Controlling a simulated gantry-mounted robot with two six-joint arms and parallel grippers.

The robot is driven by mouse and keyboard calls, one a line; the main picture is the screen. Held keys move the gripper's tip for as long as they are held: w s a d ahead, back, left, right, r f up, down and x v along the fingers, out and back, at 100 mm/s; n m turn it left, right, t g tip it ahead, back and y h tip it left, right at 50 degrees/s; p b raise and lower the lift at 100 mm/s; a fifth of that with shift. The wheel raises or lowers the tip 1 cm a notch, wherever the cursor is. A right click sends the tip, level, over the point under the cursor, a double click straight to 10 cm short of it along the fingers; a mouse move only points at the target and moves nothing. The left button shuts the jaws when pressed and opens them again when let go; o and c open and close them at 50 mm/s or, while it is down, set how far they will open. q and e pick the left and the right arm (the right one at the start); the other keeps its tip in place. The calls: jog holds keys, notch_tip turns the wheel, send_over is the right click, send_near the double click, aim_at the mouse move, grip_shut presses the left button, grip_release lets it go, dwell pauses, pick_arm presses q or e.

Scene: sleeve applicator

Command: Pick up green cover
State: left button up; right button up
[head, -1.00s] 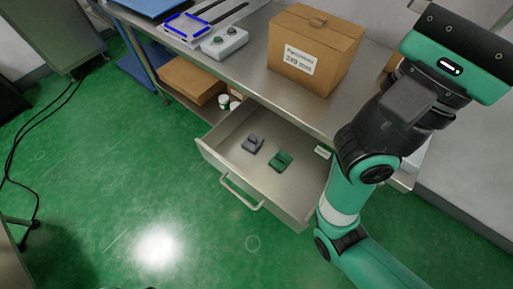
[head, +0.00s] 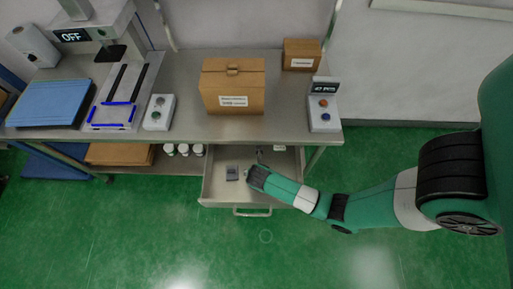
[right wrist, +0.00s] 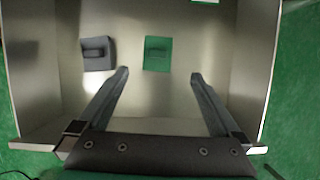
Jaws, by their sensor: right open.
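The green cover (right wrist: 157,55) lies flat on the drawer floor in the right wrist view, with a raised grip on it. In the head view my right arm hides it. My right gripper (right wrist: 160,73) is open and empty. Its two fingers point into the drawer, and the green cover shows between and beyond the fingertips. In the head view the right gripper (head: 260,153) is over the drawer. A grey cover (right wrist: 98,54) lies left of the green one; it also shows in the head view (head: 232,173). My left gripper is in neither current view.
The open metal drawer (head: 214,188) has upright walls around the covers. A small white label (head: 280,148) lies at its back right. Above it, the bench (head: 285,115) carries a cardboard box (head: 233,85) and button boxes. White bottles (head: 184,149) stand on the shelf to the left.

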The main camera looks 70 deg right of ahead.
jog(key=b+x, duration=0.2)
jog(key=x, duration=0.3)
jog(key=shift+s+d+f+b, duration=0.1)
jog(key=shift+s+f+b, duration=0.05)
jog(key=shift+f+b, duration=0.15)
jog(key=shift+d+f, duration=0.15)
jog(key=shift+f, duration=0.05)
jog(key=b+x, duration=0.2)
jog(key=x, duration=0.1)
jog(key=b+x, duration=0.1)
jog(key=shift+w+f+b, duration=0.2)
jog(key=shift+w+b, duration=0.1)
jog(key=shift+w, duration=0.1)
jog(key=shift+d+f, duration=0.25)
jog(key=shift+f, duration=0.05)
jog(key=shift+r, duration=0.1)
jog(key=shift+c, duration=0.2)
jog(key=c, duration=1.3)
